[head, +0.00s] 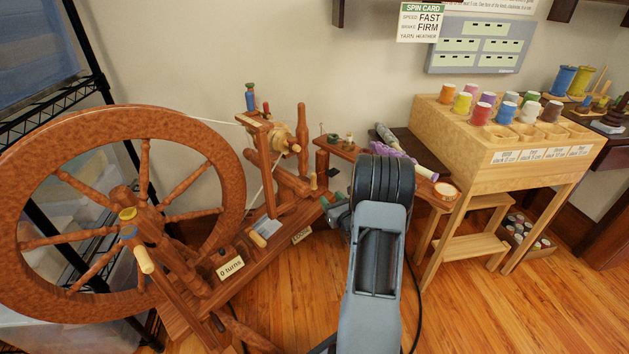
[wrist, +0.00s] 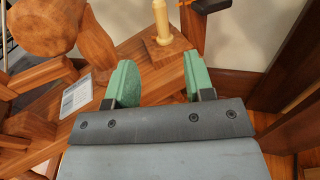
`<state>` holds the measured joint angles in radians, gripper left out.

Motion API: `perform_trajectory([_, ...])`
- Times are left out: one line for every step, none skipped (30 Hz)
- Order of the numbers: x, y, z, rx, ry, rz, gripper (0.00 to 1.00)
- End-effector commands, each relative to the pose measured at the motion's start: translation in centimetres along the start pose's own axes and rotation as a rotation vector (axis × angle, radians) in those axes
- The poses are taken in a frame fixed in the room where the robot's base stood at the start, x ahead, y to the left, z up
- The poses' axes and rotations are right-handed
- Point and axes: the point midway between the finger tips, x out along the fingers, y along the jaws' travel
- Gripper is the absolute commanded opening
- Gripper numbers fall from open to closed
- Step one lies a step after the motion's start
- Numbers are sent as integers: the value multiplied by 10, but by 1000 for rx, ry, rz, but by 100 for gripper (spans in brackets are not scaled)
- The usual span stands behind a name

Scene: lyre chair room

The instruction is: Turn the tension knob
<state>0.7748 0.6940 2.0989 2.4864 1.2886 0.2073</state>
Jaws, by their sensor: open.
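The spinning wheel (head: 143,180) stands at left in the head view, its flat base running toward my arm. In the wrist view, a pale turned peg (wrist: 161,22) stands on a square wooden block, beyond and between the green fingertips. My gripper, also in the wrist view (wrist: 157,75), is open and empty, with clear space between its fingers. I cannot tell for sure that both views show the same peg.
A spin card (head: 420,22) on the wall reads speed fast, brake firm, yarn heather. A wooden stand (head: 480,150) with several spools is right of my arm. The front right floor is clear.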

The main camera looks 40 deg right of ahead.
Motion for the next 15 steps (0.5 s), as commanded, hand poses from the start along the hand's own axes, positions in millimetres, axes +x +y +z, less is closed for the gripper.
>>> perform_trajectory([7,0,-2,1,-3,-3,48])
perform_trajectory([11,-1,-2,2,-5,-4,48])
perform_trajectory([18,0,-2,3,-5,-3,48])
perform_trajectory([24,0,-2,2,-5,-2,48])
perform_trajectory([29,0,-3,1,-5,-2,48])
perform_trajectory([37,0,-3,1,-5,-2,48])
perform_trajectory([44,0,-3,1,-6,-2,48])
perform_trajectory([50,1,-3,2,-4,-2,48])
perform_trajectory([57,0,-3,2,-4,-1,48])
perform_trajectory([63,0,-4,1,-4,-1,48])
perform_trajectory([69,0,-3,1,-4,-1,48])
perform_trajectory([76,1,-3,2,-4,-1,48])
perform_trajectory([82,0,-3,2,-5,-2,48])
perform_trajectory([86,0,-3,2,-4,-2,48])
perform_trajectory([93,0,-3,1,-4,-2,48])
